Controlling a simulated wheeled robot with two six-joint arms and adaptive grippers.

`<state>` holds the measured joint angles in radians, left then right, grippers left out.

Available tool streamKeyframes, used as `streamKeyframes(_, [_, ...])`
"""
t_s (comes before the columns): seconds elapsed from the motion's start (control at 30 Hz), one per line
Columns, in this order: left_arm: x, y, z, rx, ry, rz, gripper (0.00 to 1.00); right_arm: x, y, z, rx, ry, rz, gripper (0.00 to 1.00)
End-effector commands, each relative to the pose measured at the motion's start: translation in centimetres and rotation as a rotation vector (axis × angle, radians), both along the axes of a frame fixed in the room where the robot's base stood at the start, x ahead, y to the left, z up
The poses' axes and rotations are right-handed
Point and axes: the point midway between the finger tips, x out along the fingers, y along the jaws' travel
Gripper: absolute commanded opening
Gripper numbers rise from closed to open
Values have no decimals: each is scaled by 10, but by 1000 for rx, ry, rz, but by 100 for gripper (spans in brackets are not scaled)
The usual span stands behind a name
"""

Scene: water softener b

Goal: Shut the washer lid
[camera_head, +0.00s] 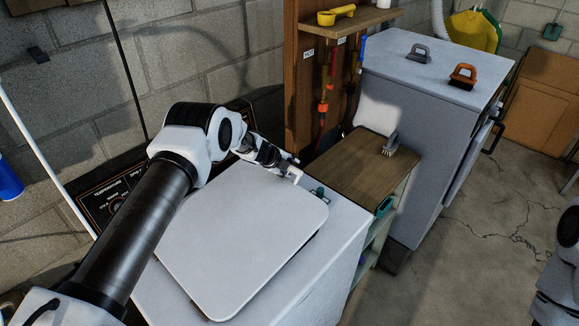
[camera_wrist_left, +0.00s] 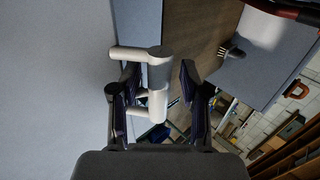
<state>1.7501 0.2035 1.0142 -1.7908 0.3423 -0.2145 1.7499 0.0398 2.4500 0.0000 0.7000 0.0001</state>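The washer's white lid (camera_head: 235,240) lies about flat over the top of the white washer (camera_head: 342,222). A thin shadow shows under its near edge; I cannot tell if it is fully seated. My left gripper (camera_head: 291,170) is above the lid's far right corner, its arm reaching over the lid. In the left wrist view, the fingers of my left gripper (camera_wrist_left: 160,80) are apart, with a white branched pipe-like piece (camera_wrist_left: 159,72) between them. I cannot tell whether they clamp it. My right gripper is not in view.
A control panel (camera_head: 98,205) is behind the washer. A wood-topped shelf unit (camera_head: 350,165) stands right of it, with a grey brush (camera_head: 390,145) on top. A tall grey cabinet (camera_head: 420,130) is beyond. A small teal thing (camera_head: 318,193) is near the lid's corner.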

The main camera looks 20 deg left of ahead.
Motion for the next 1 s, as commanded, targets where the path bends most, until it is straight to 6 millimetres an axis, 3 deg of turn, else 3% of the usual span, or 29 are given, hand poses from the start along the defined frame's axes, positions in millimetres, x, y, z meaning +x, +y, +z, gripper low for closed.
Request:
streamKeyframes(0.27, [-4, 3, 6, -1, -1, 4, 47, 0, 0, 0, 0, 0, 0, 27])
streamKeyframes(0.7, [-66, 23, 78, -2, -1, 1, 47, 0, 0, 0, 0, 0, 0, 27])
streamKeyframes(1.0, [-76, 26, 89, 1, 0, -1, 47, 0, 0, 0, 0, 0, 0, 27])
